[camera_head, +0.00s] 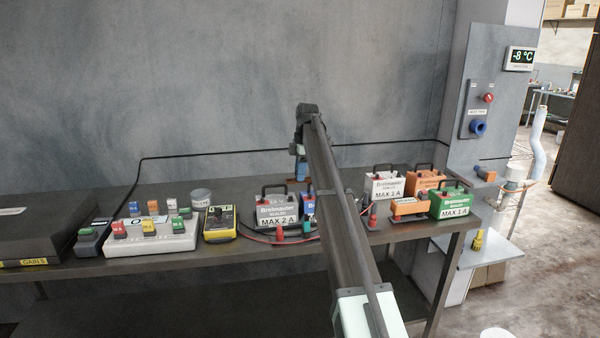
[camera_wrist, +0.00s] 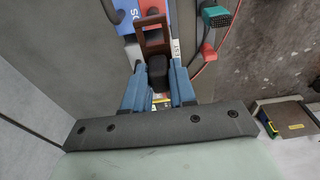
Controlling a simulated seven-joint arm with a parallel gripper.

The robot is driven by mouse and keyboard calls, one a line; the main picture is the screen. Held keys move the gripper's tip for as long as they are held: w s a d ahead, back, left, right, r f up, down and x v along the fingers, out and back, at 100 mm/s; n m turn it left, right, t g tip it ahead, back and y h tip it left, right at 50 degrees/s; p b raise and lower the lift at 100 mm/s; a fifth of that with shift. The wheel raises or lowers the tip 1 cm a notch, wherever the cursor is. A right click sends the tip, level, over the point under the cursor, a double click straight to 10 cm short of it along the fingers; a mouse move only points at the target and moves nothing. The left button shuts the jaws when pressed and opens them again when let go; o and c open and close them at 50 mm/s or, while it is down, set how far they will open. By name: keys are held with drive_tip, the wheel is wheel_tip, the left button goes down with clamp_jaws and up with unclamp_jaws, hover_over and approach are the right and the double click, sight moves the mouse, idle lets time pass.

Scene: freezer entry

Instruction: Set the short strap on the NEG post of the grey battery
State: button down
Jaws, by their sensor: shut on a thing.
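My gripper (camera_head: 301,170) has blue fingers and is over the bench, just right of the grey battery (camera_head: 277,212) marked MAX 2 A and in front of the back wall. In the wrist view my gripper (camera_wrist: 157,75) is shut on a black block. A brown, frame-shaped piece (camera_wrist: 153,38) extends from that block; it looks like the short strap, but its length cannot be judged. Which post is NEG on the grey battery cannot be read. My arm hides part of the bench and most of a blue battery (camera_head: 308,205).
A white tray (camera_head: 150,243) with coloured blocks and a yellow meter (camera_head: 220,224) stand left. White (camera_head: 384,187), orange (camera_head: 426,180) and green (camera_head: 449,204) batteries stand right. Red and black leads lie around the grey battery. A green-and-red clip (camera_wrist: 212,30) is close to my fingers.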

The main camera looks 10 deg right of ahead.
drive_tip(key=shift+f, duration=0.1)
drive_tip(key=shift+f, duration=1.9)
drive_tip(key=shift+f, duration=1.4)
idle(0.6)
drive_tip(key=c, duration=0.8)
unclamp_jaws()
drive_tip(key=shift+c, duration=0.2)
wheel_tip(320, 180, up, 14)
drive_tip(key=d, duration=0.1)
drive_tip(key=shift+d+f, duration=0.15)
drive_tip(key=shift+d, duration=0.2)
